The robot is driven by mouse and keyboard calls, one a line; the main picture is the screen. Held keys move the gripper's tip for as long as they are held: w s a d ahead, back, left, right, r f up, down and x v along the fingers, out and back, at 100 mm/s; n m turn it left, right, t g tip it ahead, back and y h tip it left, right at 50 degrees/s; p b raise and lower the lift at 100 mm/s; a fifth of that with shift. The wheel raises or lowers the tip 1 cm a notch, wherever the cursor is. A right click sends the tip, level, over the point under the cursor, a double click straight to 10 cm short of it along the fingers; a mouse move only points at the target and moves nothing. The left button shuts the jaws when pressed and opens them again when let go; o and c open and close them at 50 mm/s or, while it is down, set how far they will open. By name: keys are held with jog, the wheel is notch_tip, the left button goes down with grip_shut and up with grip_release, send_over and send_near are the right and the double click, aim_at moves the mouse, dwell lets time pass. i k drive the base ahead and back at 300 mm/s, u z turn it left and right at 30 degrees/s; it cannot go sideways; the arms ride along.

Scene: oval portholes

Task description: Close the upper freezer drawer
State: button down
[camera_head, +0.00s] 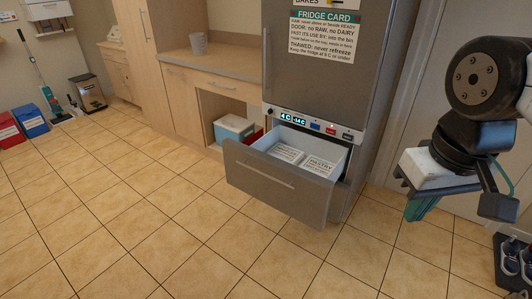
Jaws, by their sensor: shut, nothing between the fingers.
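The upper freezer drawer (262,184) is pulled out under the grey fridge, with a flat grey front and a long bar handle (264,176). Its white inside shows. Two white labelled packs lie in it, one reading PASTRY (322,166). What is below the drawer is mostly hidden behind its front. My gripper (421,206) is at the right, in the air, with teal fingers pointing down. It is shut and empty, to the right of the drawer and apart from it.
The fridge door (318,85) above is shut and carries a card. A shoe tray (507,274) lies at the lower right. The tiled floor before the drawer is clear.

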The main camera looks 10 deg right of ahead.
aim_at(305, 196)
jog(key=z, duration=0.55)
jog(key=i, duration=1.4)
jog(key=u, duration=0.65)
jog(key=i, duration=0.55)
jog(key=u, duration=0.35)
